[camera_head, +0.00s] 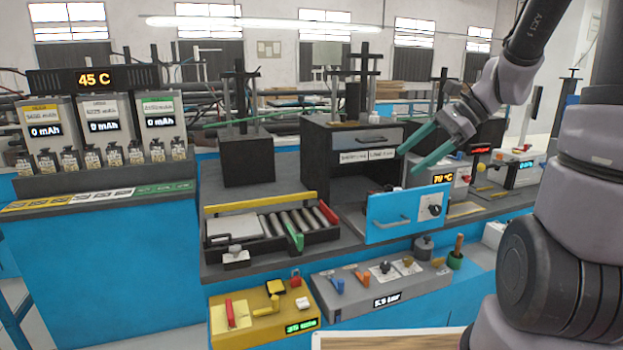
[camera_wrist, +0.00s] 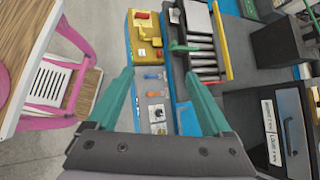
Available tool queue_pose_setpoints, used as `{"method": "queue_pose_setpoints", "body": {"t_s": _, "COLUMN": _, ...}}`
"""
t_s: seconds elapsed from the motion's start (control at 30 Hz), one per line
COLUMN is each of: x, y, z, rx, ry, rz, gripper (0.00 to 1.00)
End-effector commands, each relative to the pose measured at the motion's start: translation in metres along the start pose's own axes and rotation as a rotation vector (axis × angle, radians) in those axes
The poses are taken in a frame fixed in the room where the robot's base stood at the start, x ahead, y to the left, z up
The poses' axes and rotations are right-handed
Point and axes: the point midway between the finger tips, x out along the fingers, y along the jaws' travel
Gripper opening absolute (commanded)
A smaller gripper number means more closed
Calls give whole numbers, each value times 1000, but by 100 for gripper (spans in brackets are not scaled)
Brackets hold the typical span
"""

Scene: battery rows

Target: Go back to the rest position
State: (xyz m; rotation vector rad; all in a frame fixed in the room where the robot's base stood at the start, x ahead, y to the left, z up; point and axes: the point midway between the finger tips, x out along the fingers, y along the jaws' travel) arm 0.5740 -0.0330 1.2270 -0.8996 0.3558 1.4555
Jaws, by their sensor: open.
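My gripper (camera_head: 419,152) is open in the head view, with its two teal fingers spread apart and nothing between them. It hangs in the air in front of the black cabinet (camera_head: 318,148), above the open blue door (camera_head: 399,214) and clear of it. In the wrist view my gripper (camera_wrist: 165,85) shows both teal fingers wide apart. The grey valve panel (camera_wrist: 156,105) and the yellow control box (camera_wrist: 143,38) lie below, between and beyond the fingers.
A roller tray (camera_head: 272,228) sits on the bench left of the blue door. A battery rack (camera_head: 100,130) with a 45 C display stands at left. In the wrist view a pink chair (camera_wrist: 55,80) and a wooden table (camera_wrist: 22,40) are at left. Air around my gripper looks free.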

Motion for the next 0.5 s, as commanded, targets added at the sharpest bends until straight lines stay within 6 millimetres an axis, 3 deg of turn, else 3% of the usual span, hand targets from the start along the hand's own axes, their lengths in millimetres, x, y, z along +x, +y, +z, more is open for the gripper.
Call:
{"method": "queue_pose_setpoints", "body": {"t_s": 0.03, "x": -7, "y": 8, "z": 13, "rx": -105, "ry": 61, "rz": 14, "gripper": 84}}
{"method": "queue_pose_setpoints", "body": {"t_s": 0.2, "x": -31, "y": 36, "z": 39, "rx": -450, "ry": 277, "rz": 60, "gripper": 84}}
{"method": "queue_pose_setpoints", "body": {"t_s": 0.5, "x": -83, "y": 65, "z": 69, "rx": -975, "ry": 627, "rz": 74, "gripper": 84}}
